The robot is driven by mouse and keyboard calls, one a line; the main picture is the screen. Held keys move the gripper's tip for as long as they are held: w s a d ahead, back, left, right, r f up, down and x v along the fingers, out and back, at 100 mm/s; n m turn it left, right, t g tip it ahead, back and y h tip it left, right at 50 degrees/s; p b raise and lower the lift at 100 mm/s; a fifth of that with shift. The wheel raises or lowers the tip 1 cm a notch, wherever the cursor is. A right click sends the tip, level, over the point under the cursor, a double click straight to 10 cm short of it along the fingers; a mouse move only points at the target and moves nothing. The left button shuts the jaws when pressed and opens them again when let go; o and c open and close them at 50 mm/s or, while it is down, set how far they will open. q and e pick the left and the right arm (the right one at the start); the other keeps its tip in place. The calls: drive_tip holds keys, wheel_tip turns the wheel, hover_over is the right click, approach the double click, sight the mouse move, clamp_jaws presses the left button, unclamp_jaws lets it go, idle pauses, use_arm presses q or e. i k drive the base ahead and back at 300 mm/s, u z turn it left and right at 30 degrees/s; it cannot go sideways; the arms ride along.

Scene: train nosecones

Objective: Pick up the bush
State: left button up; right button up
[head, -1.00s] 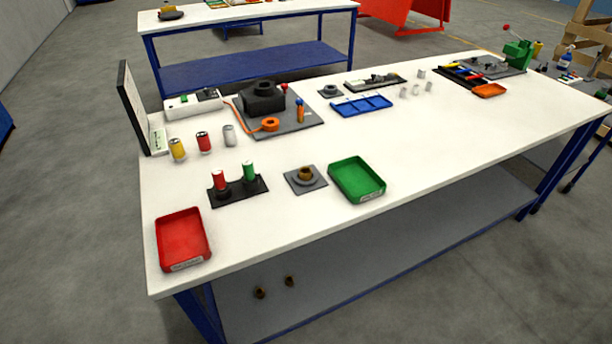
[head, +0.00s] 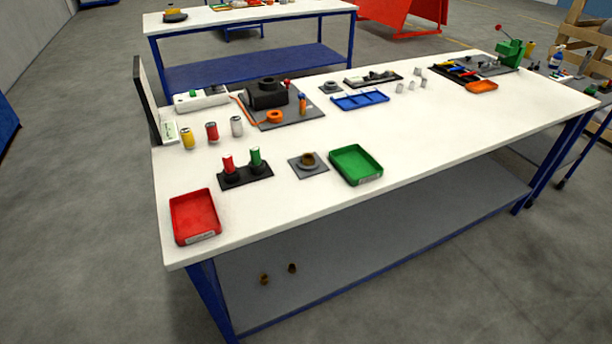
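A small brown bush (head: 308,159) sits on a grey square fixture plate (head: 298,168) near the front edge of the white table, between the black stand and the green tray. Two more small brown pieces that look like bushes lie on the grey lower shelf: one piece (head: 264,279) and another piece (head: 292,268). They are too small to make out in detail. Neither of my grippers shows in the head view.
On the white table (head: 440,135) are a red tray (head: 195,216), a green tray (head: 356,165), a black stand (head: 246,176) with red and green cylinders, several cans, a blue tray (head: 360,100) and a black machine (head: 267,94). The table's right front is clear.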

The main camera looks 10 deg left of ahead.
sight(308, 158)
drive_tip(key=k, duration=0.9)
drive_tip(key=u, duration=1.15)
drive_tip(key=i, duration=1.85)
drive_tip(key=z, duration=0.85)
